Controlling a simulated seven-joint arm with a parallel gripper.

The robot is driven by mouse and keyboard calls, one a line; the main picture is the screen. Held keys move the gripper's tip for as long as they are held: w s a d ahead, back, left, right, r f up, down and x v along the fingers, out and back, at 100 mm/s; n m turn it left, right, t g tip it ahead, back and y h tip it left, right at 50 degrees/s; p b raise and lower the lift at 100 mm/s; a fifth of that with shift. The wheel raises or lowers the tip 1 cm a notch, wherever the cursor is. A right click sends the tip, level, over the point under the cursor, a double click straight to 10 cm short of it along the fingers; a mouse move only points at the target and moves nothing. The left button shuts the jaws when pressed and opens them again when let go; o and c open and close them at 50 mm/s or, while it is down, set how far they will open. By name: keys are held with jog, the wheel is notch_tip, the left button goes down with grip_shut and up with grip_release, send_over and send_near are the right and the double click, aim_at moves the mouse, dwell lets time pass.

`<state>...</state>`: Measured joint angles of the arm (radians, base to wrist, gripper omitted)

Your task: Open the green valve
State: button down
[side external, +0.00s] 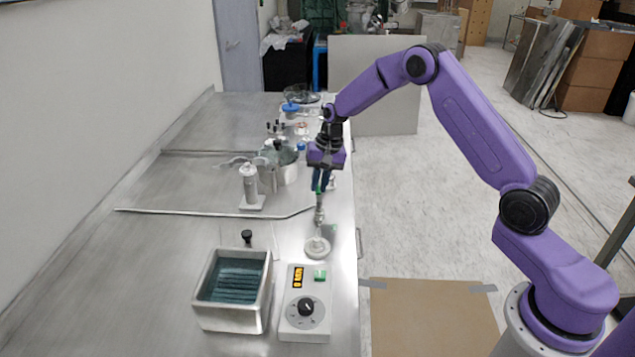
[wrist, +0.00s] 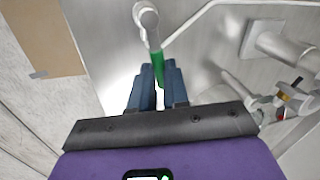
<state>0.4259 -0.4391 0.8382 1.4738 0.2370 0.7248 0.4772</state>
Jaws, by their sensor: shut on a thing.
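The green valve (wrist: 159,66) shows in the wrist view as a green handle on a pale metal fitting (wrist: 146,18). My gripper (wrist: 158,76) has its two blue fingers shut on the end of the handle, one on each side. In the side external view my gripper (side external: 321,180) points down over the right edge of the bench. There the green valve handle (side external: 317,188) is a small green patch at the fingertips, above a thin metal post (side external: 319,213) on a round white base (side external: 317,247). The fingers partly hide the handle.
A control box with an orange display (side external: 305,304) and a metal water bath (side external: 233,292) stand in front. A white cylinder on a stand (side external: 250,186) and a grey pot (side external: 287,170) stand to the left. A metal tube (side external: 215,213) runs across the bench to the post.

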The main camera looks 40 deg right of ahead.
jog(key=shift+s+d+m, duration=0.3)
jog(key=shift+d+m, duration=0.05)
jog(key=shift+m, duration=0.65)
jog(key=c, duration=1.1)
grip_release()
jog(key=shift+r, duration=0.15)
notch_tip(320, 180, up, 17)
jog(key=s+d, duration=0.2)
jog(key=shift+s+d, duration=0.2)
jog(key=shift+s, duration=0.05)
